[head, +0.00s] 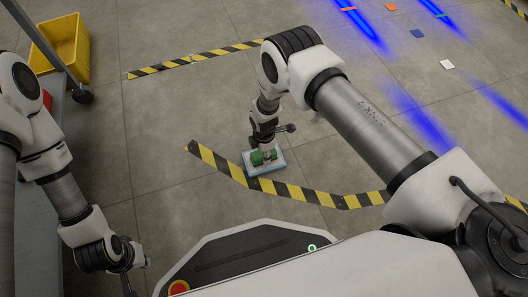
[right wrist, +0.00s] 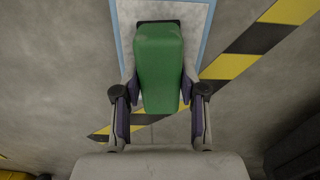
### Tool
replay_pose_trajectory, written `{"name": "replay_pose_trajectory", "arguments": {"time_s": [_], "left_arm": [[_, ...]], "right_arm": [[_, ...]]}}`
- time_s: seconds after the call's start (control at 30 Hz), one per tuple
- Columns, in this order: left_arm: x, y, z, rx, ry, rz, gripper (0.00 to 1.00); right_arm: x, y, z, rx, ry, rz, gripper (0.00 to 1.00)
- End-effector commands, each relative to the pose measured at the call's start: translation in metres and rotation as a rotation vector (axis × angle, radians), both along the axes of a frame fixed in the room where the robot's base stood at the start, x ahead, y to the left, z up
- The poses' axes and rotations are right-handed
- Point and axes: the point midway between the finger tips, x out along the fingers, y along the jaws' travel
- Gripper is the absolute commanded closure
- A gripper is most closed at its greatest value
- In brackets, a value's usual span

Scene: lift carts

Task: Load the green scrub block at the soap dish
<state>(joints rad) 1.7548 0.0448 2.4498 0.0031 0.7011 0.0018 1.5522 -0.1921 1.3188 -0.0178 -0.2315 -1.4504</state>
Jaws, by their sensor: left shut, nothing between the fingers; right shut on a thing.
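The green scrub block (head: 257,158) is between the fingers of my right gripper (head: 265,153), which is shut on it. In the right wrist view the block (right wrist: 158,65) stretches forward from between the two fingers (right wrist: 160,100). Under it lies a flat pale soap dish with a light blue edge (head: 269,171); it also shows in the right wrist view (right wrist: 123,15) behind the block. The block is over the dish; I cannot tell whether it touches it. My left gripper (head: 127,283) is low at the left, shut and empty, far from the block.
Yellow-black floor tape (head: 300,193) runs beside and below the dish. A yellow bin (head: 62,45) stands at the upper left by a grey cart (head: 38,215). Small coloured flat pieces, such as a white one (head: 447,64), lie at the upper right. The floor around the dish is otherwise clear.

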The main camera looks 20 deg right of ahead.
Motion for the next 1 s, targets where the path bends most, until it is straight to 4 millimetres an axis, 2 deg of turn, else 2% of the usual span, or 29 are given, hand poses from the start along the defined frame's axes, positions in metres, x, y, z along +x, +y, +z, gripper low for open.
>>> {"name": "replay_pose_trajectory", "arguments": {"time_s": [0.17, 0.8, 1.0], "left_arm": [[0.0, 0.0, 0.007, 0.0, 0.0, 0.0, 1.0], [-0.003, -0.001, 0.069, -0.001, 0.006, -0.009, 1.0], [-0.002, -0.001, 0.07, -0.001, 0.006, -0.009, 1.0]], "right_arm": [[0.0, 0.0, 0.007, 0.0, -0.001, 0.0, 0.87], [0.0, 0.0, 0.07, 0.0, 0.0, 0.0, 0.87], [0.0, 0.0, 0.07, 0.0, 0.0, 0.0, 0.87]]}}
